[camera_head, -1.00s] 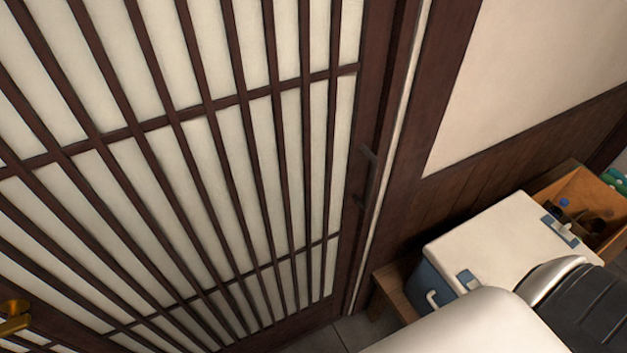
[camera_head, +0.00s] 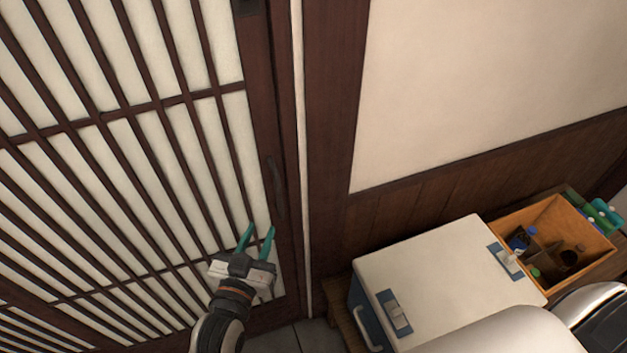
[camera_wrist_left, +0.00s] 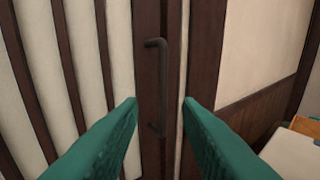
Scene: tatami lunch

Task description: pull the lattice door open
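The lattice door (camera_head: 130,130) has dark wooden bars over pale panels and fills the left of the head view. Its dark upright handle (camera_head: 275,187) sits on the right stile. My left gripper (camera_head: 256,232) is open, its two green fingers pointing up just below and left of the handle. In the left wrist view the handle (camera_wrist_left: 157,88) lies ahead, seen between the open fingers (camera_wrist_left: 160,106) and apart from them. The door looks closed, with a thin pale strip along its right edge. My right gripper is not in view.
A white-lidded blue cooler (camera_head: 450,275) stands on a low wooden bench (camera_head: 345,310) at the right. A wooden crate (camera_head: 560,215) with bottles is beside it. The pale wall (camera_head: 480,80) right of the door has a dark wood lower part.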

